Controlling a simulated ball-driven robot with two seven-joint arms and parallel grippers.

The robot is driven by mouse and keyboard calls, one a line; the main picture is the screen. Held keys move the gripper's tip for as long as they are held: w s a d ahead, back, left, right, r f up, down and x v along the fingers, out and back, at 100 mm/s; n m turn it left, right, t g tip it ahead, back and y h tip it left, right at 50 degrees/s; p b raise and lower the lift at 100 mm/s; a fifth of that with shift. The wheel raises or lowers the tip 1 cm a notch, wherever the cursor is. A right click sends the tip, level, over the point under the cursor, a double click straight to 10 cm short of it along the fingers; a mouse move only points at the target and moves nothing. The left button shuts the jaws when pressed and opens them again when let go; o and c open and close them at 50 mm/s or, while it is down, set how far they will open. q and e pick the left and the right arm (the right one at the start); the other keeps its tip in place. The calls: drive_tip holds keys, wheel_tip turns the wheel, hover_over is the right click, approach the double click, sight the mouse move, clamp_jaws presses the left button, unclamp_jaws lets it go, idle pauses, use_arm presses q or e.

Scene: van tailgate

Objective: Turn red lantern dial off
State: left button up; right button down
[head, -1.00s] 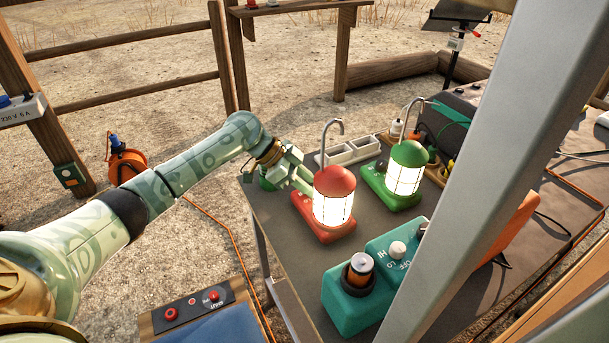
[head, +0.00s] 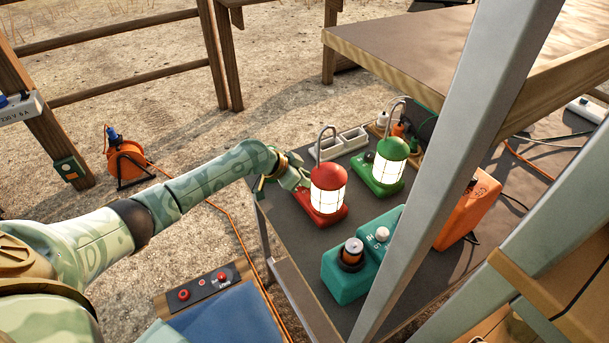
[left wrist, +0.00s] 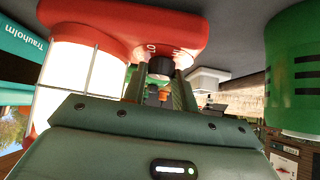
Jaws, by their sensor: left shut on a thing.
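The red lantern (head: 328,178) stands upright on the dark table, its lamp glowing. Its red base (left wrist: 150,25) shows upside down in the left wrist view, with a black dial (left wrist: 160,67) on its side and white marks beside the dial. My left gripper (left wrist: 161,76) is shut on this dial, one finger on each side of it. In the head view my left gripper (head: 300,183) is at the left side of the lantern base, and the dial is hidden there. The dial's exact setting cannot be read. My right gripper is in neither view.
A lit green lantern (head: 387,168) stands just right of the red one. A teal box (head: 346,279) with a battery and knob stands in front. A grey post (head: 455,150) crosses the table's right part. A white divided tray (head: 340,145) lies behind.

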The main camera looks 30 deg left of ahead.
use_arm(q)
drive_tip(key=o, duration=1)
drive_tip(key=p+v, duration=0.5)
drive_tip(key=v, duration=1.1)
drive_tip(key=shift+s+p, duration=0.1)
drive_tip(key=shift+p, duration=0.25)
